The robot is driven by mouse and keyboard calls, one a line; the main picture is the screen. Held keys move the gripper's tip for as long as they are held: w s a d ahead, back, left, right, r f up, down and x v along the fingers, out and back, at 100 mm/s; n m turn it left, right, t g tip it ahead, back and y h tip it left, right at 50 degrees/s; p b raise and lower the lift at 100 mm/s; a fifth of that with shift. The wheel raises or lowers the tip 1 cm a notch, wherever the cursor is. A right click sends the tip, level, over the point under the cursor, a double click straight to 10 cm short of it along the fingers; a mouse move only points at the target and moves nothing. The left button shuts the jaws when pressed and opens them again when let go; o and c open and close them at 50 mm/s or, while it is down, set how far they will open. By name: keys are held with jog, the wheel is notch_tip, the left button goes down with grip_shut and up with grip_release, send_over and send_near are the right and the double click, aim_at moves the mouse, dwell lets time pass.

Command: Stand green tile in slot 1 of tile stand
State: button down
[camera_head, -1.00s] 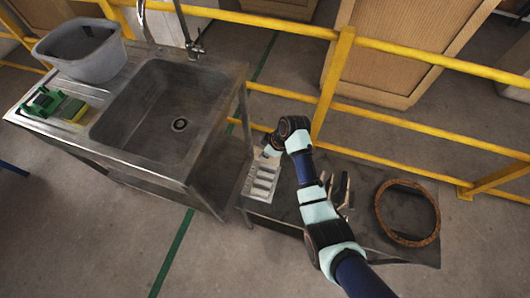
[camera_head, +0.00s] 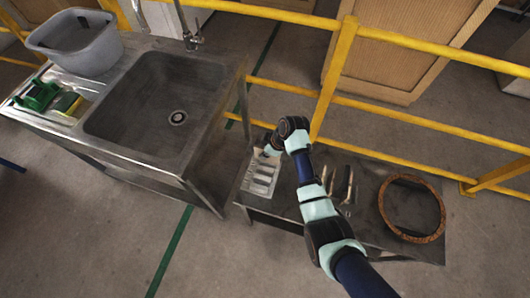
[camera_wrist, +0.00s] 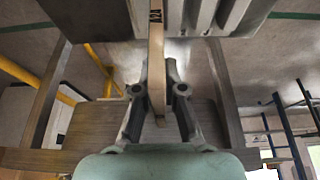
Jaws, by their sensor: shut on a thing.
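The tile stand (camera_head: 260,178) is a pale grey slotted rack at the left end of the low metal table. My gripper (camera_head: 269,151) is at its far end, partly hidden by my wrist. Grey ridged parts of the stand (camera_wrist: 232,16) show at the top, close to the tile. I cannot tell which slot the tile is at or whether it is inside one.
The low table also bears several upright metal tools (camera_head: 345,184) and a brown ring (camera_head: 411,238). A metal sink (camera_head: 160,105) stands to the left, with a grey basin (camera_head: 78,60), a green object (camera_head: 38,96) and a sponge (camera_head: 67,103). A yellow railing (camera_head: 400,116) runs behind.

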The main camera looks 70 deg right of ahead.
jog(key=shift+f+b, duration=1.1)
jog(key=shift+f, duration=1.3)
dwell(1.8)
jog(key=c, duration=1.2)
grip_release()
notch_tip(320, 180, up, 9)
jog(key=p, duration=0.8)
jog(key=shift+r+p, duration=0.1)
jog(key=shift+p, duration=0.25)
